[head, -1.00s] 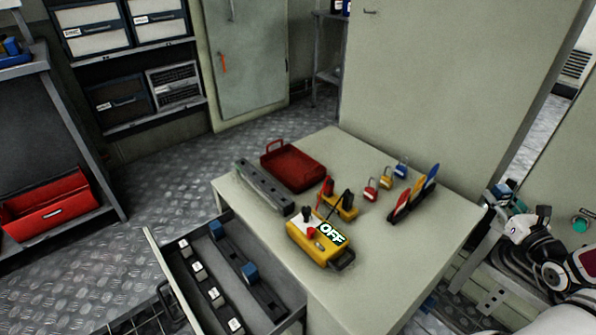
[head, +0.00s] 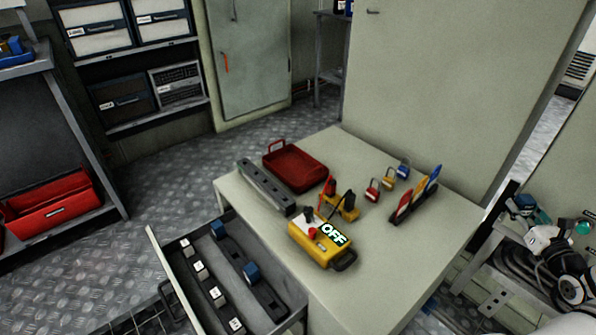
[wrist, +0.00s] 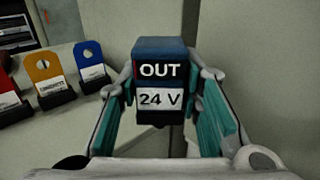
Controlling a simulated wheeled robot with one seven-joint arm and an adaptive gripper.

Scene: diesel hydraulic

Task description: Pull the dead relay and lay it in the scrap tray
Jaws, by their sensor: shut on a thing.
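My gripper (wrist: 160,100) is shut on a blue relay (wrist: 160,50) in the wrist view. The relay stands between the teal finger pads, with "OUT" on a dark band and "24 V" on a white label facing me. A red tray (head: 293,168) with a handle, apparently the scrap tray, lies empty at the back left of the table. Two blue relays (head: 251,272) (head: 218,230) sit on a dark rail in the open drawer (head: 190,318). In the head view my arm is at the right edge; the held relay is not clear there.
A grey rail (head: 266,187) lies left of the tray's front. A yellow box (head: 318,245) marked "OFF", a yellow device with probes (head: 344,207), padlocks (head: 388,180) and coloured tags (head: 416,195) occupy the table. Its front right is clear. A tall cabinet (head: 440,80) stands behind.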

